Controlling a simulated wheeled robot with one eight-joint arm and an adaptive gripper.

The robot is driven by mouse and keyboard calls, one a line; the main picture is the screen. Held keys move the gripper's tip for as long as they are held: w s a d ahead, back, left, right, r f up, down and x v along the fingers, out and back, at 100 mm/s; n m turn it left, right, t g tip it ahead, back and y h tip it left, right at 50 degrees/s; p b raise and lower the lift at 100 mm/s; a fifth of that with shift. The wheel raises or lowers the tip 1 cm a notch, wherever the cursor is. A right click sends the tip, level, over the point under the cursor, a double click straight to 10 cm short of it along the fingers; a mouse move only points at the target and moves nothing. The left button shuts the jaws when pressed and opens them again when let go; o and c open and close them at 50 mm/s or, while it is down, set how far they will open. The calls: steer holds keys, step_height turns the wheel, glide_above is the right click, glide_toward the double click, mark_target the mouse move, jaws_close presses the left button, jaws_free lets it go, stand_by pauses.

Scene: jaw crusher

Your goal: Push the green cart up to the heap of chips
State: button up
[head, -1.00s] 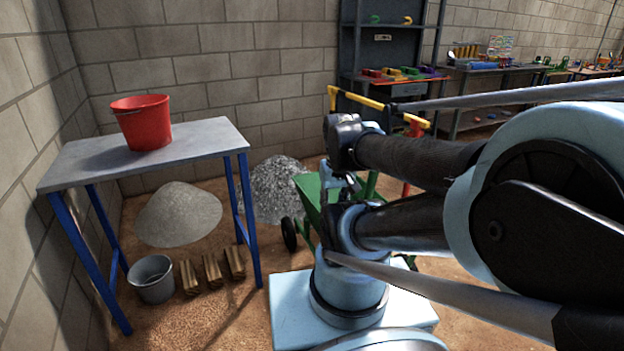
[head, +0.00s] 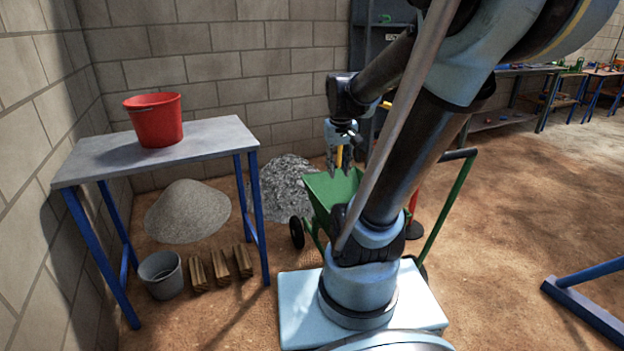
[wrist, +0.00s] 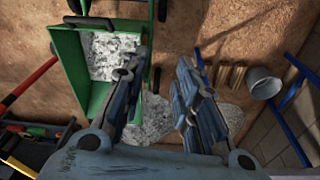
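The green cart (head: 335,190) stands in the middle of the head view, partly hidden by my arm. Its handle (head: 447,202) reaches out to the right, with a dark grip on top. The grey heap of chips (head: 284,190) lies against the wall just behind and left of the cart. In the wrist view the cart's tray (wrist: 72,68) has pale chips inside, and the heap (wrist: 152,122) shows beside it; whether they touch I cannot tell.
A table (head: 90,160) with a red bucket (head: 155,121) stands at left. Near it are a sandy grey heap (head: 188,212), a grey bucket (head: 161,276) and wooden blocks (head: 221,268). A blue stand foot (head: 590,318) is at lower right.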

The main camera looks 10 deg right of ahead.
steer(key=w, duration=1.4)
steer(key=n+g+h, duration=0.1)
steer(key=n, duration=0.1)
glide_above(317, 207)
steer(key=a, duration=0.2)
step_height(317, 207, down, 26)
steer(key=shift+a+f, duration=0.15)
steer(key=shift+f, duration=0.25)
steer(key=shift+f, duration=0.1)
steer(key=f, duration=0.5)
steer(key=d+f, duration=0.1)
steer(key=f, duration=0.5)
steer(key=d+f, duration=0.1)
steer(key=f, duration=0.5)
steer(key=shift+w+d, duration=0.1)
steer(key=shift+w, duration=0.15)
jaws_close()
